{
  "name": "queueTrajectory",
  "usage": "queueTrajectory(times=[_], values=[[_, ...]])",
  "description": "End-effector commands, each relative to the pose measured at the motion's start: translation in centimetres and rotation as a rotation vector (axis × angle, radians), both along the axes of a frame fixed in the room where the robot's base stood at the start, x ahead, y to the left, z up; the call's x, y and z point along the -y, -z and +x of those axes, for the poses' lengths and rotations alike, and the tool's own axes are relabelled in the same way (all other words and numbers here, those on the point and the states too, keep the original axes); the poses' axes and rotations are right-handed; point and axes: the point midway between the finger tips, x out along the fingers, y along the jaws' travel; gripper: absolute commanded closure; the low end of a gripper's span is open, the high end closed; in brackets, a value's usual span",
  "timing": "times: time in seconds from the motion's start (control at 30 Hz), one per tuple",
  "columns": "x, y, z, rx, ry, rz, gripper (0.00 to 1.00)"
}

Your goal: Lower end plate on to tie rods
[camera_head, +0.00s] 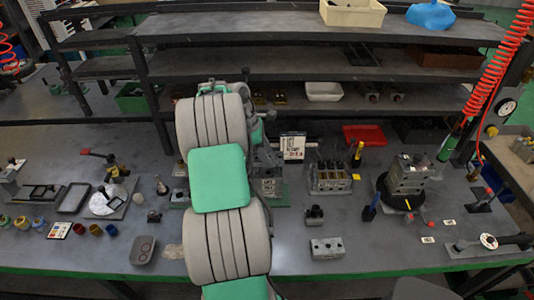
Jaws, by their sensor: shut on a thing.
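My arm (217,180) rises through the middle of the head view and covers what lies behind it. My gripper is hidden behind it, so I cannot see its jaws or any end plate in them. A stack of grey metal blocks (405,178) stands on a black round base (386,196) at the right. I cannot make out tie rods on it at this size. A grey metal block with holes (326,248) lies alone near the front edge. I cannot tell whether it is an end plate.
A block with several dark openings (330,179) and a small dark block (314,215) stand right of my arm. A red coiled hose (497,85) hangs at the right. Shelves (310,65) line the back.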

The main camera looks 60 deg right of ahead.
Motion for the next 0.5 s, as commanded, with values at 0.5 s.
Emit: queueTrajectory(times=[0.5], values=[[0.0, 1.3, 0.0, 0.0, 0.0, -0.001, 1.0]])
